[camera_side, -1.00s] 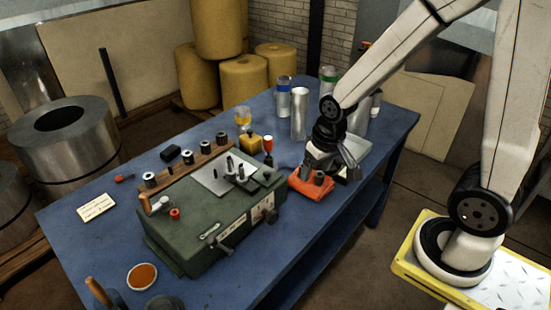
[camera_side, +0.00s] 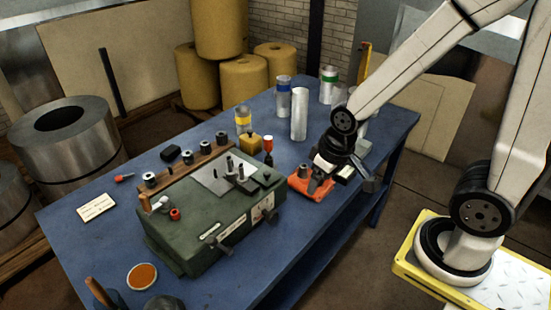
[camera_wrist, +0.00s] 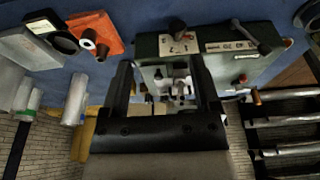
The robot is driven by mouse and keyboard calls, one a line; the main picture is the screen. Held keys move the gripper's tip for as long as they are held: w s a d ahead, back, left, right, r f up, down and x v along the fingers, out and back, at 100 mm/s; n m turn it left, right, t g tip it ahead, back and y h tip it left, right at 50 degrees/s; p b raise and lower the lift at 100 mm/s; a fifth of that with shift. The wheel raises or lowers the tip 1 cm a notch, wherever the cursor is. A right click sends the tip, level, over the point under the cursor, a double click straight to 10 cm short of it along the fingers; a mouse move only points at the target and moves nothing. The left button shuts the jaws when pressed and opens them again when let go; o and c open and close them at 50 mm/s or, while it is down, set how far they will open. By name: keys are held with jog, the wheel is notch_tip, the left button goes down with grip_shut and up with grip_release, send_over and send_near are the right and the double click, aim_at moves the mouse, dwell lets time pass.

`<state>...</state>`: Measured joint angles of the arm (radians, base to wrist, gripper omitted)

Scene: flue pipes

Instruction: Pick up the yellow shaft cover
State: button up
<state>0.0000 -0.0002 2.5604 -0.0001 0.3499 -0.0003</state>
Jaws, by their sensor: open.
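A short metallic cylinder with a yellow band (camera_side: 243,121) stands upright on the blue table, behind the green machine; it looks like the yellow shaft cover. I cannot make it out in the wrist view. My gripper (camera_side: 362,178) hangs over the right part of the table, beside the orange block, well to the right of the cylinder and apart from it. In the wrist view my gripper (camera_wrist: 165,80) has its two black fingers spread with nothing held between them. The green machine shows beyond them.
The green machine (camera_side: 205,235) fills the table's middle. An orange block (camera_side: 298,184) with grey tubes lies near my gripper. A plain silver cylinder (camera_side: 299,114), a blue-banded one (camera_side: 283,100) and a green-banded one (camera_side: 328,84) stand behind. A yellow block (camera_side: 249,142) is close to the yellow-banded cylinder.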

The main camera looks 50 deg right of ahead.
jog(key=shift+o, duration=1.4)
jog(key=shift+w, duration=0.1)
jog(key=t, duration=0.2)
send_near(251, 140)
notch_tip(251, 140, down, 4)
jog(key=s, duration=0.1)
jog(key=shift+d, duration=0.65)
